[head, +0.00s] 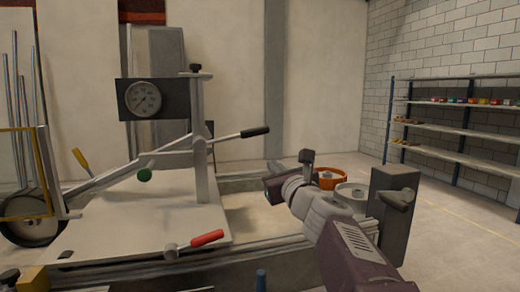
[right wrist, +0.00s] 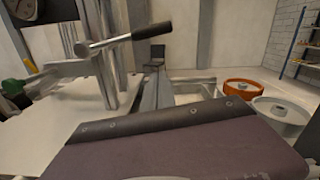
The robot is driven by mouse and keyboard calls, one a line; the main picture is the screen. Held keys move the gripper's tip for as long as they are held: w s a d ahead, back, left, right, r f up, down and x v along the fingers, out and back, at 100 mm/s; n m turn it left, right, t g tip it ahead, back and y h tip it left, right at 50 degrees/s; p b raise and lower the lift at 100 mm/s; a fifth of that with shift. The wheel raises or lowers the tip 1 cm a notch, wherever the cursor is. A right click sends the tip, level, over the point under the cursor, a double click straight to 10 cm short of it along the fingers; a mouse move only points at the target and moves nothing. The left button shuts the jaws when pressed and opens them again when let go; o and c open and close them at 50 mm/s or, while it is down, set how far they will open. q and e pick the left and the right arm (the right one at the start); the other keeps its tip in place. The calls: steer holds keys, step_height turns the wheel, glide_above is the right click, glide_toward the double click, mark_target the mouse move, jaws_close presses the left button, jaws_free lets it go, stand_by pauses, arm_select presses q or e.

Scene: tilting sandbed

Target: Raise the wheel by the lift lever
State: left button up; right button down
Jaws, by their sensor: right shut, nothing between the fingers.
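The wheel (head: 32,218) is a dark-tyred wheel at the far left of the rig, beside a yellow frame, partly cut off by the picture's edge. A lever with a black grip (head: 255,132) sticks out to the right from the upright post; it shows large in the right wrist view (right wrist: 150,32). A red-gripped lever (head: 206,239) lies low at the bed's front edge. No label shows which is the lift lever. My right gripper (head: 271,183) is shut and empty, below and right of the black grip, apart from it. My left gripper is not in view.
A round gauge (head: 143,99) sits on a dark panel by the post. A green knob (head: 145,175) and a yellow handle (head: 80,158) are on the left linkage. An orange drum (head: 331,173) and a pale drum (head: 353,190) stand behind my right arm. Shelves (head: 455,127) line the right wall.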

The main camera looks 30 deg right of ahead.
mark_target(234, 137)
steer(key=w+d+r+p, duration=0.1)
steer(key=w+r+p, duration=0.3)
steer(key=w, duration=0.6)
steer(key=shift+w+d+r, duration=0.15)
steer(key=shift+w+d, duration=0.15)
steer(key=shift+w, duration=0.05)
